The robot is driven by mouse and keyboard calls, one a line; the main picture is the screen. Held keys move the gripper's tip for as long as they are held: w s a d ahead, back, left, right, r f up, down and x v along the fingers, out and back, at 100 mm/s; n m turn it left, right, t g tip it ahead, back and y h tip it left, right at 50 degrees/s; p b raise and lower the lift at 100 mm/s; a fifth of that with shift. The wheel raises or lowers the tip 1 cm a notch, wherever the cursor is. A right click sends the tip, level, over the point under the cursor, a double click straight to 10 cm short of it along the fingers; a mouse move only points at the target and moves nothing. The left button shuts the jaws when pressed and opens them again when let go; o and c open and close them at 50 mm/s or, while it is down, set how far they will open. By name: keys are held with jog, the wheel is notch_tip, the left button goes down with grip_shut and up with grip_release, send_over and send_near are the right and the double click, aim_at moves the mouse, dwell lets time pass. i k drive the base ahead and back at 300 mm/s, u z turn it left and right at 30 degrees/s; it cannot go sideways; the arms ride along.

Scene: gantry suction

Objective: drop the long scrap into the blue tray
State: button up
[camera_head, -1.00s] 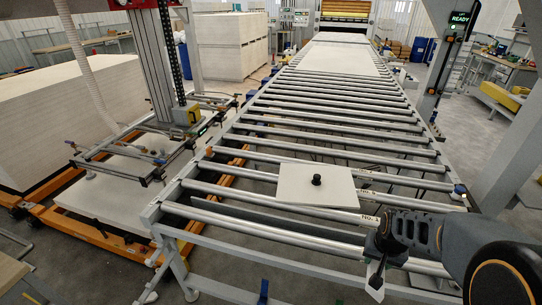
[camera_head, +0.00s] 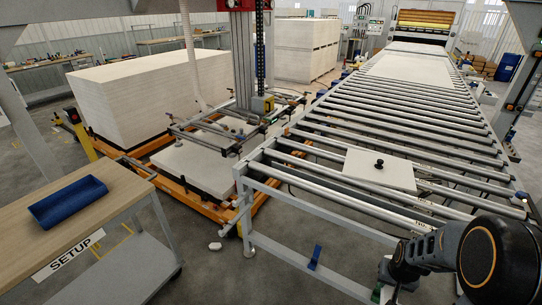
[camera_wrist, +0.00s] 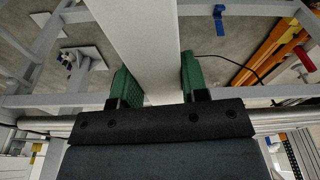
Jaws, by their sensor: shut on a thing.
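The blue tray (camera_head: 68,203) lies on the wooden top of a bench at the left in the head view. My gripper (camera_wrist: 158,82) has two green fingers in the wrist view, shut on a long pale strip, the long scrap (camera_wrist: 143,40). The scrap runs away from the fingers to the top edge of that view, so its far end is out of frame. In the head view my gripper is at the lower right, far from the tray, partly hidden by my arm and cut by the bottom edge. I cannot make out the scrap there.
The bench (camera_head: 120,190) carries a SETUP label. A roller conveyor (camera_head: 360,150) with a white panel (camera_head: 380,168) fills the right. A gantry frame (camera_head: 215,135) stands over an orange lift table.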

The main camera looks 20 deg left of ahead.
aim_at(76, 206)
jog(key=u, duration=0.05)
jog(key=k, duration=0.3)
jog(key=u, duration=1.9)
jog(key=i, duration=1.35)
jog(key=u, duration=0.9)
